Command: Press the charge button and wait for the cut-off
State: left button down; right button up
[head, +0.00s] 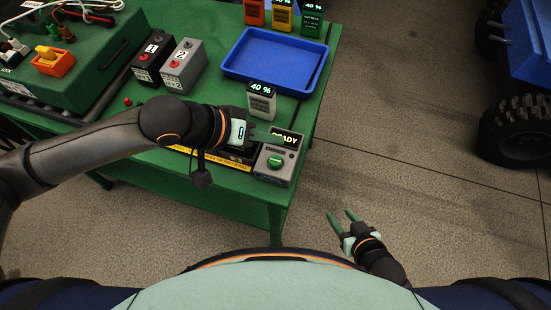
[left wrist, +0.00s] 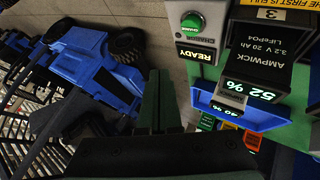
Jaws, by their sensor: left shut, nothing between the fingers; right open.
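The grey charger (head: 268,178) sits at the table's front right corner. Its green charge button (head: 275,161) faces up, and the display above it reads READY (head: 290,138), partly covered by my left gripper in the head view. My left gripper (head: 270,133) is shut and empty, above the charger, apart from the button. The left wrist view shows the green button marked CHARGE (left wrist: 192,24) and the READY display (left wrist: 197,50). A dark Ampwick cell (left wrist: 268,55) beside them shows 52 %; my gripper mostly hides it in the head view. My right gripper (head: 343,218) is open and empty over the floor.
A grey cell (head: 262,102) showing 40 % stands behind the charger. A blue tray (head: 232,66), batteries 1 (head: 151,60) and 2 (head: 183,66), and several coloured cells stand further back. A blue wheeled vehicle (head: 535,40) is at right; the floor between is clear.

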aim_at(271, 163)
pick_arm(q)
notch_tip(271, 163, down, 5)
jog(key=b, duration=0.3)
jog(key=shift+f, duration=0.2)
jog(key=shift+f+b, duration=0.3)
jog(key=shift+b, duration=0.35)
dwell(1.2)
jog(key=shift+f+b, duration=0.4)
jog(key=shift+b, duration=0.5)
jog(key=shift+f+b, duration=0.6)
jog(key=shift+b, duration=0.25)
dwell(0.5)
jog(key=shift+r, duration=1)
jog(key=shift+r+p, duration=0.1)
jog(key=shift+p, duration=0.2)
